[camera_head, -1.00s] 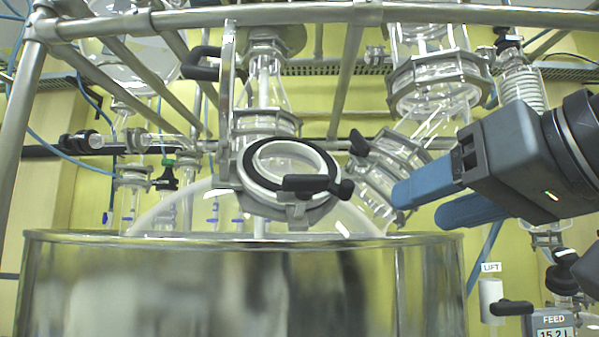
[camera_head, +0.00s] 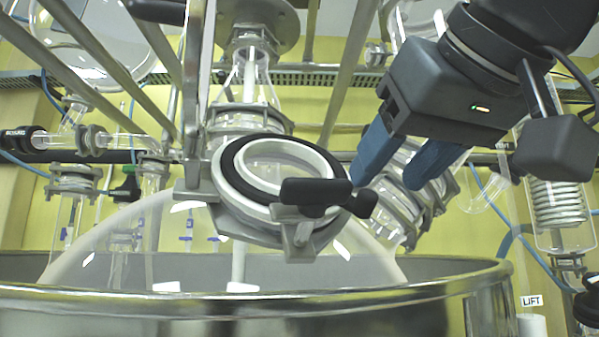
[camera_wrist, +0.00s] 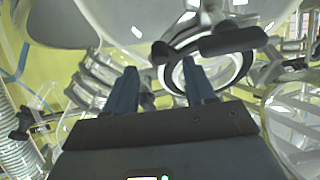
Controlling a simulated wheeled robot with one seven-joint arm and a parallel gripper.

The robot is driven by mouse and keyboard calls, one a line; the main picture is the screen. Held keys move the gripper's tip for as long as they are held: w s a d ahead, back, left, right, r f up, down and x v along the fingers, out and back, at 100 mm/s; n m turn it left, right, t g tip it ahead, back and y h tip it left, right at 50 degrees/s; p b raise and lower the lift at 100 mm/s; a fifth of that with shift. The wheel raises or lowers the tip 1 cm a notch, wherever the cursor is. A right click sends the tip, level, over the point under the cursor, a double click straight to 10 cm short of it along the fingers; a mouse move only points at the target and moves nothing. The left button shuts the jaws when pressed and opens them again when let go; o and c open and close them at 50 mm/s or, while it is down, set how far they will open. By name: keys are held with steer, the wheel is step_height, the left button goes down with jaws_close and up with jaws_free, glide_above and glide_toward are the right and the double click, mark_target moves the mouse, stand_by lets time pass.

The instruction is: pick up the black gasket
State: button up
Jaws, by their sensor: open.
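The black gasket (camera_head: 229,168) is a flat ring seated on the round, tilted flange of the glass vessel's port, around a white inner ring (camera_head: 262,158). A clamp with a black handle (camera_head: 315,192) crosses the front right of the port and hides part of the gasket. My gripper (camera_head: 388,182) has two blue fingers, spread open and empty, to the right of the port and apart from the gasket in the head view. In the wrist view, the port ring (camera_wrist: 240,72) lies beyond the fingers, mostly around and right of the right fingertip. My gripper (camera_wrist: 160,66) shows nothing between its fingers.
The glass dome (camera_head: 120,235) sits in a large steel vessel (camera_head: 400,305) below the port. Clamped glass tubing (camera_head: 405,205) stands close behind my fingers. Steel frame bars (camera_head: 345,70) rise behind the port. A glass coil condenser (camera_head: 560,205) is at the right.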

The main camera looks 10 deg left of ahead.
mark_target(372, 195)
steer(key=shift+x, duration=2.3)
steer(key=shift+c, duration=0.4)
jaws_close()
